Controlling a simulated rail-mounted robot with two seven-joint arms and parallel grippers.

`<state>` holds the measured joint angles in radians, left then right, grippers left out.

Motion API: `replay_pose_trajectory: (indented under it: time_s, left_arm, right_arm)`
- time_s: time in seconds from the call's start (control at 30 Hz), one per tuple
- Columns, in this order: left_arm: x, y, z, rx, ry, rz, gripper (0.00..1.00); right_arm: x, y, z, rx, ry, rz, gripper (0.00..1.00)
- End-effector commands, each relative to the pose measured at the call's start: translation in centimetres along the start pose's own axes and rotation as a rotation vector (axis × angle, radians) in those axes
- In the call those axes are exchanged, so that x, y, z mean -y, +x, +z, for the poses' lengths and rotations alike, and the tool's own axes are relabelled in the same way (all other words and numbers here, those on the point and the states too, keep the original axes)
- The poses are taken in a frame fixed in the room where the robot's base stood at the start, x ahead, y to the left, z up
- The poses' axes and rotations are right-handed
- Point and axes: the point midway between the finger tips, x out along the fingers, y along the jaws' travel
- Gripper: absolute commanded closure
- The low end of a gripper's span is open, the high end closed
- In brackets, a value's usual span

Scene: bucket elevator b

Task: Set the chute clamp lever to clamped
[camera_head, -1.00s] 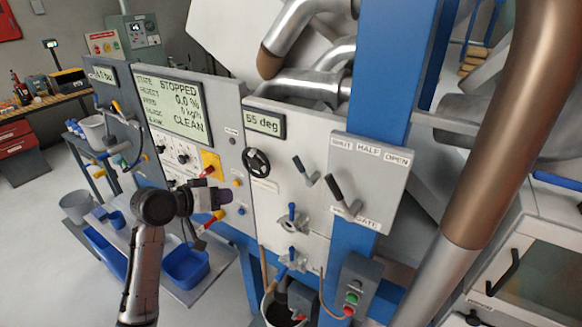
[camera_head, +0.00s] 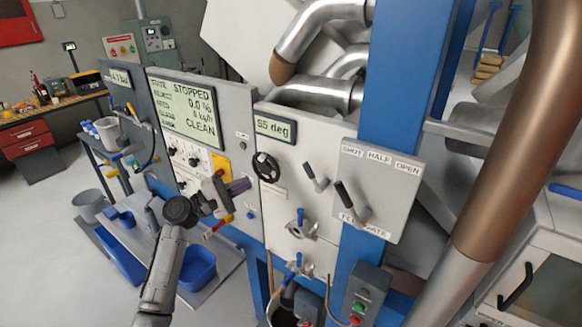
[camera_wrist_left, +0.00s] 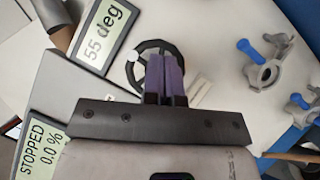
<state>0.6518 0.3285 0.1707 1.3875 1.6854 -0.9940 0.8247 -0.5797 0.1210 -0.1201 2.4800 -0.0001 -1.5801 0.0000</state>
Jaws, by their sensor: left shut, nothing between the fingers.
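My left gripper (camera_head: 240,186) has purple fingers, shut and empty, left of and below the handwheel. In the left wrist view the fingertips (camera_wrist_left: 165,62) overlap the handwheel (camera_wrist_left: 150,62); contact cannot be told. The black-handled lever is not seen there. My right gripper is not in view.
The feed gate lever (camera_head: 349,203) stands on a raised plate just to the right. Two blue-handled clamps (camera_head: 300,225) (camera_head: 297,266) sit below. A yellow plate (camera_head: 221,165) lies behind my left gripper. A large brown pipe (camera_head: 515,130) fills the right side.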

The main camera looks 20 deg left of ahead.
Motion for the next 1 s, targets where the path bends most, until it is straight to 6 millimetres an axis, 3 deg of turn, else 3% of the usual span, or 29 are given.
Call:
replay_pose_trajectory:
  time_s: [0.37, 0.93, 1.0]
  left_arm:
    - [-0.1, 0.6, 0.1, 0.001, 0.003, -0.001, 1.0]
    - [-0.2, 10.2, 0.2, 0.002, 0.001, -0.001, 1.0]
    - [-0.3, 10.9, 0.9, 0.002, 0.004, -0.003, 1.0]
  right_arm:
    - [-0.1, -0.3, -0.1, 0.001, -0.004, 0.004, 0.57]
    - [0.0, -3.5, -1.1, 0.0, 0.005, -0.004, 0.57]
    - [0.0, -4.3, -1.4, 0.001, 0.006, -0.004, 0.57]
